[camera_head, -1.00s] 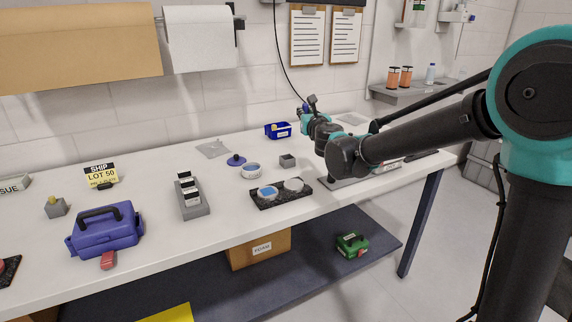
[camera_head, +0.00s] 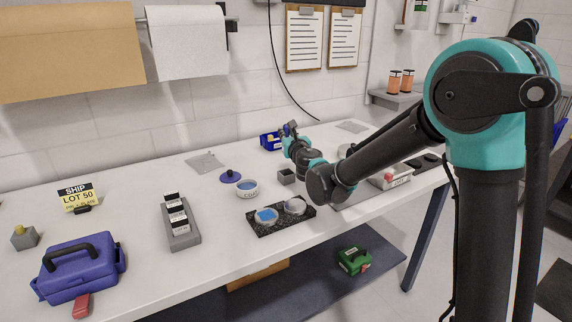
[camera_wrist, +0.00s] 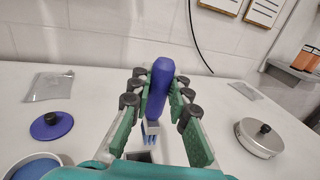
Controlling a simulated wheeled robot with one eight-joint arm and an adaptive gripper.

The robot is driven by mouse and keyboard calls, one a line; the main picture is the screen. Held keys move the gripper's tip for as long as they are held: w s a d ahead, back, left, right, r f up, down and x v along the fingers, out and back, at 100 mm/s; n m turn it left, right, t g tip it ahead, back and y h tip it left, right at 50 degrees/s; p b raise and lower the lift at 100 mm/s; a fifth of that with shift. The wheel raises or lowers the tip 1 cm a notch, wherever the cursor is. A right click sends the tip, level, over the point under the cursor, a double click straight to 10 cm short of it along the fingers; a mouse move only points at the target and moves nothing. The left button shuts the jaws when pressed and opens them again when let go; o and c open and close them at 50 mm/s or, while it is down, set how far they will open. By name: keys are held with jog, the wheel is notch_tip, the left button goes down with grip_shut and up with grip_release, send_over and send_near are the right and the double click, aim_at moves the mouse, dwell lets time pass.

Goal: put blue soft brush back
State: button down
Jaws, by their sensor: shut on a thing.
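My gripper (camera_wrist: 157,108) is shut on the blue soft brush (camera_wrist: 161,82) in the wrist view. The brush has a thick blue handle and is roughly upright, with blue bristles pointing down below a grey ferrule. Below and slightly left of the bristles is a small grey square holder (camera_wrist: 139,156), partly cut off by my gripper body. In the head view the holder (camera_head: 286,176) stands on the table, with my gripper (camera_head: 290,131) above and behind it. Whether the bristles touch the holder cannot be told.
A white dish with blue contents (camera_head: 246,188) and a blue knobbed lid (camera_head: 230,176) lie left of the holder. A black mat (camera_head: 267,231) with two round dishes is in front. A round metal lid (camera_wrist: 259,138) is at right.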

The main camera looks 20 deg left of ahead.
notch_tip(320, 180, down, 12)
jog(key=shift+r, duration=0.2)
dwell(0.4)
jog(key=c, duration=1.4)
grip_release()
jog(key=shift+f, duration=0.1)
jog(key=shift+c, duration=0.2)
jog(key=shift+s+d, duration=0.25)
jog(key=shift+s, duration=0.05)
jog(key=v, duration=1.1)
jog(key=shift+d, duration=0.15)
